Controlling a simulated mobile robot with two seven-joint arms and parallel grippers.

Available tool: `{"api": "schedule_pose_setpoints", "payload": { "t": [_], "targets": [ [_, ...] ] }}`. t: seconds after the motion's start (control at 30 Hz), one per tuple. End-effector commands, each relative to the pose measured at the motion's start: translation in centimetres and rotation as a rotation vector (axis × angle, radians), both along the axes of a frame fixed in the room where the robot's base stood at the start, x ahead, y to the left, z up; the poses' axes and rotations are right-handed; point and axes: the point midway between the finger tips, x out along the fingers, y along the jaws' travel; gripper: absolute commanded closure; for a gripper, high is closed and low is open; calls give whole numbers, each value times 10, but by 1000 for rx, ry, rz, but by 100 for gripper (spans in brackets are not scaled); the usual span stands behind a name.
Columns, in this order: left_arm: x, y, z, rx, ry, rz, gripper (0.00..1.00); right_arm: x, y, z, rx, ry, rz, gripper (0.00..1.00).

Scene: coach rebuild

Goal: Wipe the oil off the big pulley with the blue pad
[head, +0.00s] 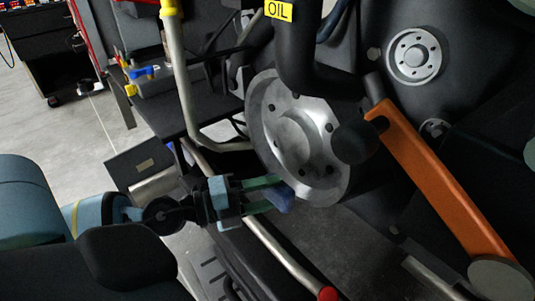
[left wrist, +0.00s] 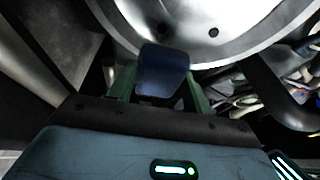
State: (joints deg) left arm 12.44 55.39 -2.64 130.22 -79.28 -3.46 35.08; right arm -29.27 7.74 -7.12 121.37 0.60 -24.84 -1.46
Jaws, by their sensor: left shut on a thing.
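The big pulley (head: 303,140) is a pale metal disc with a raised hub and several dark bolt holes, in the middle of the head view. Its lower rim also fills the top of the left wrist view (left wrist: 215,20). My left gripper (head: 272,195) has green fingers shut on the blue pad (head: 284,200), at the lower left of the pulley rim. The pad also shows between the fingers in the left wrist view (left wrist: 163,72), overlapping the rim. I cannot tell if it touches the metal. No oil can be clearly made out on the visible face. My right gripper is not in view.
An orange arm (head: 430,170) with a dark round end crosses the pulley's right side. A black pipe (head: 305,60) with a yellow OIL label (head: 278,11) hangs above. A smaller pulley (head: 415,54) sits upper right. A pale bent rail (head: 183,85) stands left.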

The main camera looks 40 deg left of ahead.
Motion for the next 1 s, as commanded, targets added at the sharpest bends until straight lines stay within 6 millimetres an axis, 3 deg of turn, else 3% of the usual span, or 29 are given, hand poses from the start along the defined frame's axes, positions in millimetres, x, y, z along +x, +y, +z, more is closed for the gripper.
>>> {"api": "schedule_pose_setpoints", "payload": {
  "t": [0.17, 0.7, 1.0],
  "targets": [
    [6, 0, 2, -1, -4, 2, 69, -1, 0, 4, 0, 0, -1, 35],
    [52, -7, 2, -1, -4, 2, 69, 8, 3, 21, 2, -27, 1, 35],
    [59, -8, 0, -1, 0, 0, 69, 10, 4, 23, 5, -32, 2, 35]
  ]
}}
